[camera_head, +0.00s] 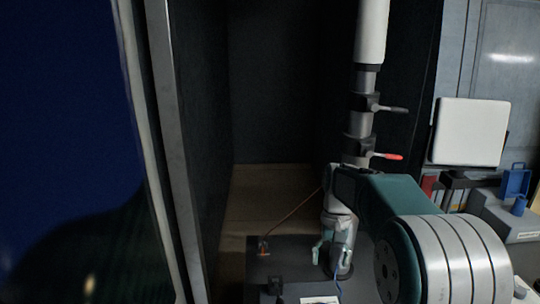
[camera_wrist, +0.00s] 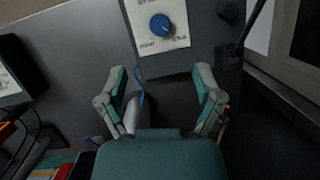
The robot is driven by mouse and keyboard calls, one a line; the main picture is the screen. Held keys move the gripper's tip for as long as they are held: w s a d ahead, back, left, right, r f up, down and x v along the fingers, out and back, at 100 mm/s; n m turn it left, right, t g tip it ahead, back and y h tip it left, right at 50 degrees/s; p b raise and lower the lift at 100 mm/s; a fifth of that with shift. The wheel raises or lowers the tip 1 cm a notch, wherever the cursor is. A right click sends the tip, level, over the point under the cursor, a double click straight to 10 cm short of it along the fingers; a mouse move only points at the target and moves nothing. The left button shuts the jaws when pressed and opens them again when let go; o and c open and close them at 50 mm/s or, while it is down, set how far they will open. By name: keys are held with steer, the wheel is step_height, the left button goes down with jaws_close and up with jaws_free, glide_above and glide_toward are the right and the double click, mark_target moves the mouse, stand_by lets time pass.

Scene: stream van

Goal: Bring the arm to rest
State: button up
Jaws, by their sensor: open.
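My gripper (camera_head: 331,262) is low in the middle of the head view, pointing down over a dark box top. In the wrist view my gripper (camera_wrist: 161,76) shows two green and grey fingers spread apart, with nothing held between them. A blue cable and a pale rounded part show between and behind the fingers. My green arm fills the lower right of the head view, bent at the elbow. Whether the fingertips touch the box top cannot be told.
A pole (camera_head: 366,85) with clamp levers, one red-tipped (camera_head: 385,156), rises behind my arm. A blue knob (camera_wrist: 160,26) sits on a white plate (camera_wrist: 178,12) ahead of the fingers. A white panel (camera_head: 470,131) stands right. A metal door edge (camera_head: 172,130) is left.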

steer(key=s+r+t, duration=0.4)
steer(key=s+r, duration=0.3)
steer(key=s, duration=0.4)
steer(key=s+a+f+n+t+h, duration=0.1)
steer(key=s+t, duration=0.3)
steer(key=s, duration=0.8)
steer(key=shift+s+n+t, duration=0.35)
steer(key=shift+n+t, duration=0.05)
steer(key=shift+f, duration=0.1)
